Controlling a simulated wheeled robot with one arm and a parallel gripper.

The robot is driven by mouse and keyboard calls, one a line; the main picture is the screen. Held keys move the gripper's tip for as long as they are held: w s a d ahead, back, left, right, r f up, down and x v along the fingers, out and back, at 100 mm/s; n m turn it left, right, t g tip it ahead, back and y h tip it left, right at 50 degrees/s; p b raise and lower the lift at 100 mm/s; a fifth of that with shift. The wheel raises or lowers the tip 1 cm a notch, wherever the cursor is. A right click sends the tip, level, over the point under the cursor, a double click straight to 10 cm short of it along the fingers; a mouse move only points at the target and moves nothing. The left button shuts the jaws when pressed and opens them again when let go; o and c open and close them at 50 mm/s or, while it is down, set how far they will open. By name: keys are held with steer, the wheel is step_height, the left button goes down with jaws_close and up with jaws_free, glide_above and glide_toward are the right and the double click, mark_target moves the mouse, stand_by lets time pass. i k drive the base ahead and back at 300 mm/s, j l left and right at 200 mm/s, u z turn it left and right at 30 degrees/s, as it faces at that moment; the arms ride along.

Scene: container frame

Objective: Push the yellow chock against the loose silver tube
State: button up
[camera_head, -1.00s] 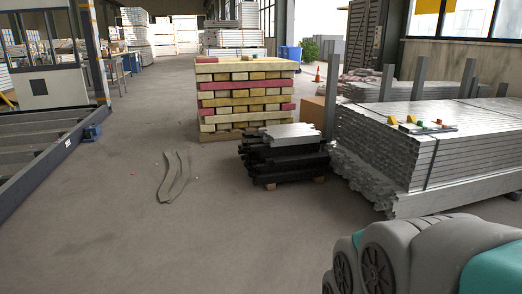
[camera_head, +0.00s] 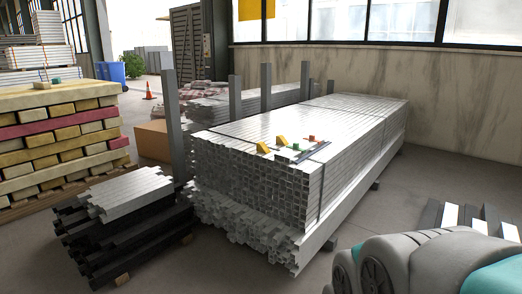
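Two small yellow wedge-shaped chocks lie on top of the big stack of silver tubes (camera_head: 262,200). One yellow chock (camera_head: 262,147) is nearer the stack's front left edge, the other yellow chock (camera_head: 281,140) is just behind and right of it. Beside them, a thin bar (camera_head: 314,151), partly dark, lies across the stack near a red piece and a green piece; it may be the loose silver tube, but I cannot tell. Whether either chock touches it is too small to tell. My gripper is not in view; a grey and teal part of my arm shows at the lower right.
A low pile of dark and silver profiles (camera_head: 125,215) stands left of the stack. Farther left is a pallet of timber beams (camera_head: 55,140). Upright grey posts (camera_head: 172,120) rise behind. More bars (camera_head: 460,215) lie on the right floor. Open floor shows before the stack.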

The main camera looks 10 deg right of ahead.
mark_target(262, 147)
steer(key=z, duration=0.3)
steer(key=i+j+z, duration=0.1)
steer(key=j, duration=0.25)
steer(key=j+z, duration=0.1)
steer(key=j, duration=0.25)
steer(key=i, duration=1.05)
